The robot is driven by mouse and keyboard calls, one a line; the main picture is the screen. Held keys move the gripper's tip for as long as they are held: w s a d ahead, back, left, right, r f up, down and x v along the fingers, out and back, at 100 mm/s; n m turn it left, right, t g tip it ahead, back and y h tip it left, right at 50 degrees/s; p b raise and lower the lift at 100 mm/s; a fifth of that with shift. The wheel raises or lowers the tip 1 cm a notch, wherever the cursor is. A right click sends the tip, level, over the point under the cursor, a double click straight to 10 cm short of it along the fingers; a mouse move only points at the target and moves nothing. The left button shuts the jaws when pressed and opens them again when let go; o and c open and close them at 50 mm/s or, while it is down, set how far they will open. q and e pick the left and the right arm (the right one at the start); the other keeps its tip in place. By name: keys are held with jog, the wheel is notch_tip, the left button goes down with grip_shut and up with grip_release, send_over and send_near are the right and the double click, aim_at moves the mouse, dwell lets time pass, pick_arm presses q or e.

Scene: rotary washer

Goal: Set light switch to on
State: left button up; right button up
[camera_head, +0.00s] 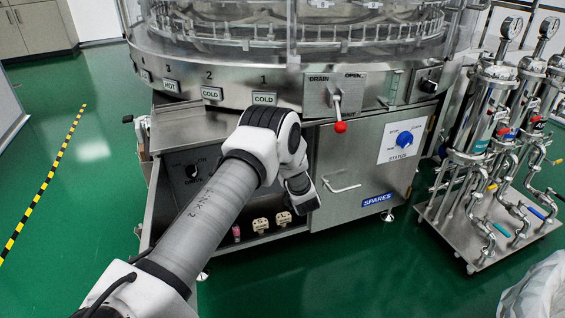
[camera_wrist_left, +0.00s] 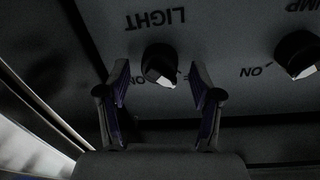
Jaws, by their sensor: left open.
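The light switch (camera_wrist_left: 160,66) is a black rotary knob with a white pointer, under an upside-down LIGHT label in the left wrist view. Its pointer faces the lower part of that picture, slightly right. My left gripper (camera_wrist_left: 160,98) is open, with one finger on each side of the knob. A gap shows between each finger and the knob, and I cannot see contact. Marks left of the knob are partly hidden by the left finger. In the head view my left arm covers the light switch and the gripper. My right gripper is not in view.
A similar pump knob (camera_wrist_left: 297,55) with an ON mark sits right of the light switch in the left wrist view. A red-tipped drain lever (camera_head: 339,125), a blue status knob (camera_head: 405,139) and a door handle (camera_head: 342,187) are on the washer front. Green floor lies open at left.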

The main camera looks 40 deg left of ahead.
pick_arm(q)
jog(key=shift+w+a, duration=0.2)
jog(key=shift+a, duration=0.05)
jog(key=c, duration=1.1)
jog(key=shift+c, duration=0.2)
